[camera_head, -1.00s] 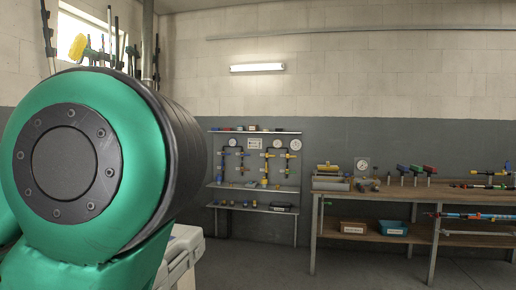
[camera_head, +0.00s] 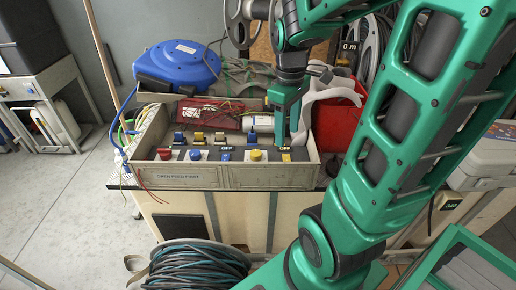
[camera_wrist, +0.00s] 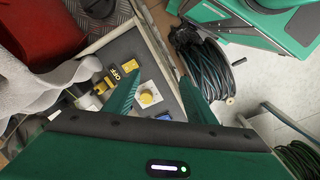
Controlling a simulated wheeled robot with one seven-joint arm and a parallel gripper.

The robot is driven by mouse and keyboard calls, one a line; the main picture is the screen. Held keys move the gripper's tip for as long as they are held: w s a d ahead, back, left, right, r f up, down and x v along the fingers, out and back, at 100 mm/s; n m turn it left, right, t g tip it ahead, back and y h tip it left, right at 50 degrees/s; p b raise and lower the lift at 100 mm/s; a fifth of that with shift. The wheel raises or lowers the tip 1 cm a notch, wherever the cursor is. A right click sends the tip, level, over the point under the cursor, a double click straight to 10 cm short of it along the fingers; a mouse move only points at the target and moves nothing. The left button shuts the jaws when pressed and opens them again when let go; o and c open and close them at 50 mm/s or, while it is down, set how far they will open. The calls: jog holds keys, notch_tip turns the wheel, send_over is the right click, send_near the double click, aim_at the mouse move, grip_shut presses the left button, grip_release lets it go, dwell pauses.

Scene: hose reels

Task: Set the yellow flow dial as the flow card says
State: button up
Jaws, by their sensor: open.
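The yellow flow dial (camera_head: 256,155) is a round knob on the box's panel, between two OFF labels. In the wrist view the yellow dial (camera_wrist: 147,97) sits on a white plate and shows between my fingers. My gripper (camera_head: 282,142) is open, pointing down at the panel just right of the dial in the head view. In the wrist view my gripper (camera_wrist: 160,76) has its two green fingers spread apart with nothing held. I cannot tell how far above the panel they are. The dial's setting is too small to read. I cannot make out a flow card.
The grey box (camera_head: 278,176) reads OPEN FEED FIRST. A red knob (camera_head: 164,153), a blue knob (camera_head: 195,155) and several switches share its panel. Behind stand a blue hose reel (camera_head: 180,65) and a red container (camera_head: 335,122). A coiled hose (camera_head: 196,268) lies in front.

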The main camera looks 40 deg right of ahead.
aim_at(255, 152)
jog(key=w+a+f+n, duration=0.1)
jog(key=w+f+n, duration=0.2)
jog(key=w+n, duration=0.3)
jog(key=w+f+n, duration=0.3)
jog(key=w+n, duration=0.1)
jog(key=w, duration=0.3)
jog(key=f, duration=1)
jog(key=shift+w+f, duration=0.25)
jog(key=c, duration=1)
